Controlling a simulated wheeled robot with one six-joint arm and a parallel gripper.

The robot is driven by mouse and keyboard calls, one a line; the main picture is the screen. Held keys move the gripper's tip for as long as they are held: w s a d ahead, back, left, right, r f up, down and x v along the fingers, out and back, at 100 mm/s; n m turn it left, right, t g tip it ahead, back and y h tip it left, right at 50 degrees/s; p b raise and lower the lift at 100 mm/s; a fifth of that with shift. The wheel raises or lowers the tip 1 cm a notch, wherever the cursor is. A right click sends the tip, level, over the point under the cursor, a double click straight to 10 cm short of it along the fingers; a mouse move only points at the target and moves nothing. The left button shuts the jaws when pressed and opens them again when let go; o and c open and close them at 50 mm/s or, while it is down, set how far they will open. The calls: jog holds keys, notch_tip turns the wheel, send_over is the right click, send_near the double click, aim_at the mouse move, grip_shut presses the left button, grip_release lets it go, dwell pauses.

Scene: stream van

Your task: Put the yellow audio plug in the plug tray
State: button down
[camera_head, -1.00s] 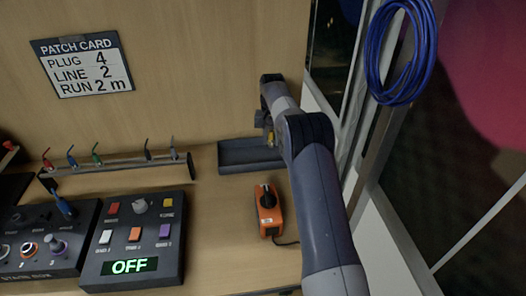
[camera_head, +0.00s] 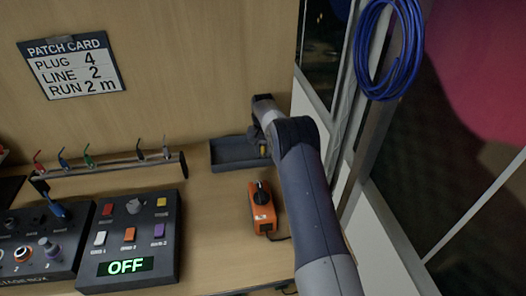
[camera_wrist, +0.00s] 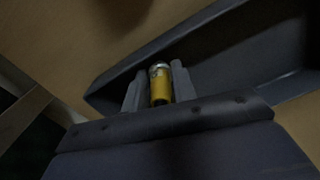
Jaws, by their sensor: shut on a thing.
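The yellow audio plug (camera_wrist: 160,86) sits between the fingers of my gripper (camera_wrist: 160,90) in the wrist view, and the gripper is shut on it. In the head view the yellow plug (camera_head: 264,149) shows as a small spot beside my wrist. The dark plug tray (camera_head: 226,163) lies on the desk against the back wall. The plug is at the tray's right part in the head view. In the wrist view the tray (camera_wrist: 250,50) spreads behind and to the right of the plug. Whether the plug touches the tray floor I cannot tell.
An orange device (camera_head: 263,209) with a black knob stands in front of the tray. A rack (camera_head: 110,168) with several coloured plugs is to its left. A control box (camera_head: 130,240) reading OFF and a stage box (camera_head: 40,240) sit at front left. A blue cable coil (camera_head: 388,50) hangs at right.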

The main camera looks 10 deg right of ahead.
jog(key=shift+f, duration=0.45)
jog(key=c, duration=1.2)
grip_release()
jog(key=shift+o, duration=0.2)
jog(key=shift+r, duration=0.1)
notch_tip(320, 180, up, 13)
jog(key=shift+r+b, duration=0.1)
jog(key=shift+b, duration=0.45)
